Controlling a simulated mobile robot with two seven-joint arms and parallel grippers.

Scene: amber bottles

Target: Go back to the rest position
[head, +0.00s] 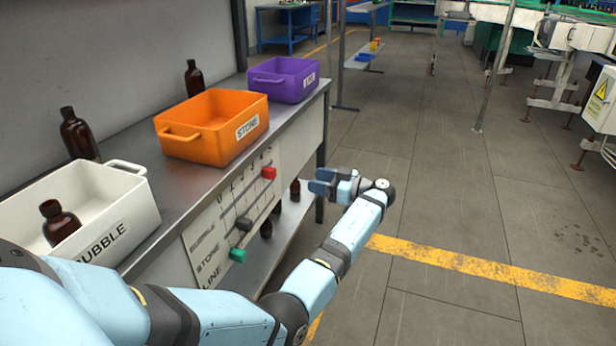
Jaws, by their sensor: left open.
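My left arm comes in from the lower left and reaches out over the floor in front of the bench. Its gripper (322,182) is open, with nothing seen between its fingers. It hangs in front of the slider panel, near the red slider knob (269,173), and I cannot tell whether it touches anything. My right gripper is not in view. An amber bottle (60,222) stands in the white bin (140,205) labelled BUBBLE. Another amber bottle (78,136) and a further amber bottle (194,78) stand on the bench top behind the bins.
The orange bin (190,144) labelled STONE and a purple bin (262,86) stand on the bench (160,170). The panel also has black (244,223) and green (238,255) knobs. Dark bottles (295,190) stand on the lower shelf. The floor (450,200) to the right is clear.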

